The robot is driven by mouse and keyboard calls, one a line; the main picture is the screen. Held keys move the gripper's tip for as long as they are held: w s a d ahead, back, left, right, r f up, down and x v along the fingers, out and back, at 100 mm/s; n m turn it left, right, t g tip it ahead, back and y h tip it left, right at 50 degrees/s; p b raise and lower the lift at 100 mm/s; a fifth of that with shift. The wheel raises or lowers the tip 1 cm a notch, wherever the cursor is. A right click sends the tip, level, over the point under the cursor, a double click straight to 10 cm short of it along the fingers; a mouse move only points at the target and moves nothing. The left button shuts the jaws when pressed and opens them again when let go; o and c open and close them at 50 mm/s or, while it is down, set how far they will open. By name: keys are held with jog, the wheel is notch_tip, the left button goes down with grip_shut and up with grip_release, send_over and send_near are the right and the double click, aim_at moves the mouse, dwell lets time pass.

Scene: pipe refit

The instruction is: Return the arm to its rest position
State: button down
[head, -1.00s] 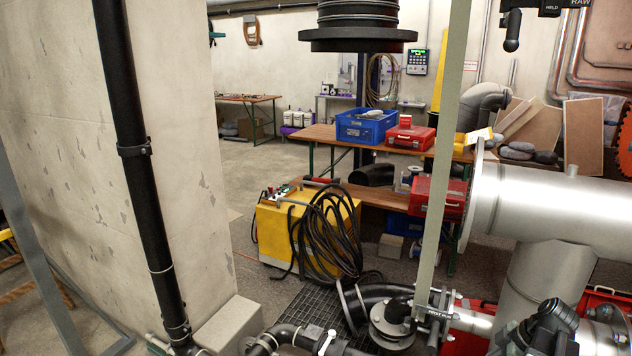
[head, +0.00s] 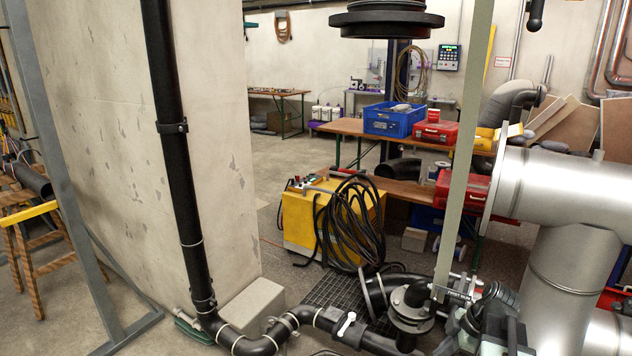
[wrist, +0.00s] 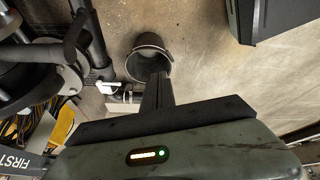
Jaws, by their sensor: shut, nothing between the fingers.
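My gripper (wrist: 157,92) shows in the wrist view as dark, narrow fingers closed together, with nothing between them. It points down over the floor. A round, open-ended dark cup or pipe end (wrist: 150,55) lies just beyond the fingertips in the picture; I cannot tell whether they touch it. In the head view, dark parts of my arm (head: 490,322) show at the bottom right, low in front of the large silver pipe. I cannot make out the fingertips there.
A black pipe run (head: 260,345) with a flanged fitting (head: 411,318) lies close left of my arm. A large silver pipe (head: 565,195) stands right. A pale upright bar (head: 465,150) rises between. A yellow machine (head: 300,222) with coiled hose stands behind.

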jog(key=a+f+m+g+h+b, duration=0.1)
jog(key=a+f+m+h+b, duration=0.2)
jog(key=a, duration=0.9)
jog(key=a+f+m+g+b, duration=0.1)
jog(key=a+f+m+b, duration=0.3)
jog(key=a, duration=0.8)
notch_tip(320, 180, up, 24)
jog(key=d+m+h+p, duration=0.1)
jog(key=m+p, duration=0.6)
jog(key=p, duration=2)
jog(key=shift+s+d, duration=0.25)
jog(key=shift+d, duration=0.55)
jog(key=shift+r, duration=0.1)
